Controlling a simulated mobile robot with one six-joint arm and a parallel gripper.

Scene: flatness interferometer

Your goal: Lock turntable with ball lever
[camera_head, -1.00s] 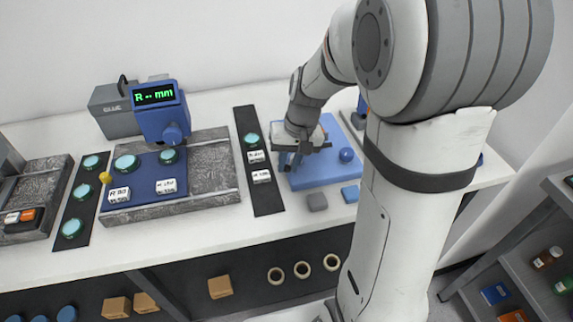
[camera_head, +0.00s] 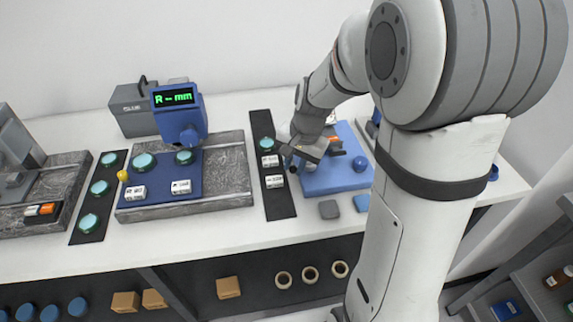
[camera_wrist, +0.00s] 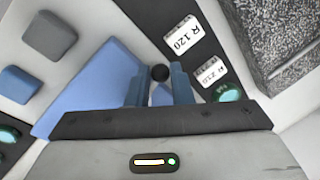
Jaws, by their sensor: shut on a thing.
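My gripper (camera_head: 290,155) is over the left edge of a blue base plate (camera_head: 335,182) on the bench. In the wrist view its two blue fingers (camera_wrist: 160,88) are shut on a small black ball (camera_wrist: 160,73), which looks like the lever's ball. The black ball (camera_head: 293,169) also shows just below my gripper in the head view. The lever's stem and the turntable's middle are hidden behind my gripper. A blue ball knob (camera_head: 360,163) stands on the right of the plate, and an orange part (camera_head: 335,142) shows behind my gripper.
A black strip (camera_head: 280,203) with labelled white blocks lies left of the plate. A blue gauge head (camera_head: 180,118) stands over a grey stone slab (camera_head: 235,180) further left. Grey (camera_head: 328,209) and blue (camera_head: 362,202) blocks lie in front of the plate.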

